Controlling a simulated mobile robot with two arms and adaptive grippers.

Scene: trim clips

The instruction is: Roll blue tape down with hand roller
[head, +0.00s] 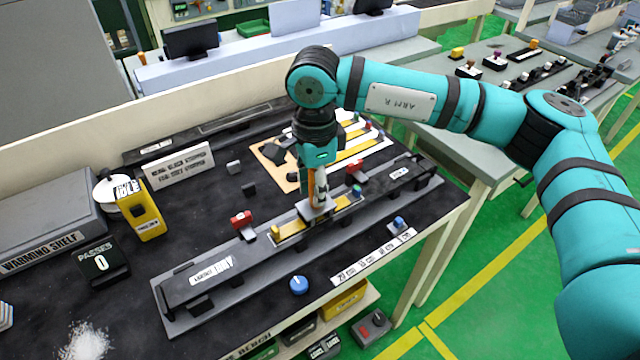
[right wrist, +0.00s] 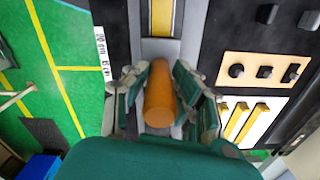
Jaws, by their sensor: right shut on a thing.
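My right gripper (head: 319,178) is shut on the orange handle of the hand roller (head: 316,208). The roller stands roughly upright, its grey head low over the long dark fixture; whether it touches the strip I cannot tell. In the right wrist view, the orange handle (right wrist: 160,95) sits between the fingers. A yellow strip (head: 289,239) with grey edges runs along the fixture (head: 252,257), partly hidden by the roller; it also shows in the right wrist view (right wrist: 161,18). I cannot make out blue tape. My left gripper is not in view.
Red clamps (head: 241,219) and small yellow and green knobs stand along the fixture. A blue knob (head: 298,285) lies in front. A yellow device (head: 147,212) and a "PASSES 0" sign (head: 103,263) stand left. Behind is a tan board (head: 267,152) with dark pieces.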

